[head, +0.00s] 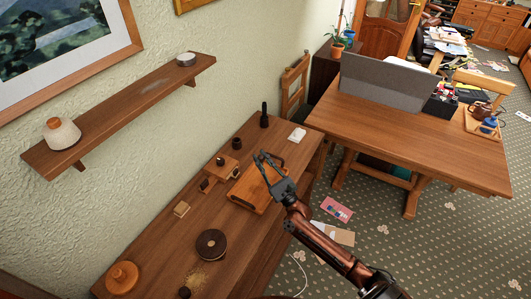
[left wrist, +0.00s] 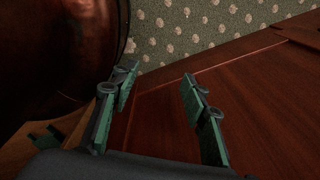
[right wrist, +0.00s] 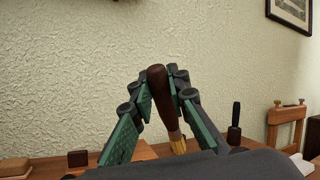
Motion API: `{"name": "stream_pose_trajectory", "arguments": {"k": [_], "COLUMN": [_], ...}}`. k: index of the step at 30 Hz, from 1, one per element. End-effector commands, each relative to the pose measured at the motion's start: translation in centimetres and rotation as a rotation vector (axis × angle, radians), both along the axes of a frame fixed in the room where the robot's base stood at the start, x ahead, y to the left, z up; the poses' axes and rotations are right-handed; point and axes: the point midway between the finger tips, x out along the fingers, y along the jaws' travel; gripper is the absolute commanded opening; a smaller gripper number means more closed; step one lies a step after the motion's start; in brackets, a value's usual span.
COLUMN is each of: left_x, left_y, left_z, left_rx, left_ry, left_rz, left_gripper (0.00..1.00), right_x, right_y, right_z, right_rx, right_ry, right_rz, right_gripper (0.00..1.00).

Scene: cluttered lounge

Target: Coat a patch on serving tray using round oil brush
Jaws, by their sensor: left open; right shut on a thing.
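The serving tray (head: 246,201) appears to be the orange-brown wooden piece on the long wooden table, below and beside my right gripper (head: 267,158). In the right wrist view my right gripper (right wrist: 162,98) is shut on the round oil brush, whose dark brown handle (right wrist: 158,88) stands up tilted between the fingers. Its brass-coloured ferrule (right wrist: 177,140) points down; the bristles are hidden. I cannot tell if the brush touches the tray. My left gripper (left wrist: 160,88) is open and empty, with reddish-brown wood behind it; it is not in the head view.
The long table (head: 160,245) also holds a dark disc (head: 211,243), an orange lidded pot (head: 122,277), a small wooden block (head: 181,209), a tall dark bottle (head: 264,113) and a white item (head: 297,134). A wall shelf (head: 118,122) hangs above. A desk (head: 410,135) stands at right.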

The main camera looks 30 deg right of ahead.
Motion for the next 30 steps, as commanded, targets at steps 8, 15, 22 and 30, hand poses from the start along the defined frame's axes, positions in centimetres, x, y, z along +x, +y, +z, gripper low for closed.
{"name": "stream_pose_trajectory", "arguments": {"k": [8,15,22,30], "left_x": [1.3,1.7,1.9,1.7], "left_y": [0.0,0.0,0.0,0.0], "left_z": [6.1,9.6,10.8,9.4], "left_rx": [0.0,0.0,0.0,0.0], "left_ry": [-0.021,-0.029,-0.031,-0.029], "left_rz": [0.0,0.0,0.0,0.0], "left_gripper": [0.41,0.41,0.41,0.41], "right_x": [-1.6,-2.8,-3.3,-3.4], "right_y": [2.6,4.5,5.5,5.6], "right_z": [1.7,2.0,1.8,0.1], "right_rx": [0.043,0.07,0.081,0.081], "right_ry": [0.069,0.121,0.144,0.148], "right_rz": [0.0,0.001,0.002,0.002], "right_gripper": [0.0,0.0,0.0,0.0]}}
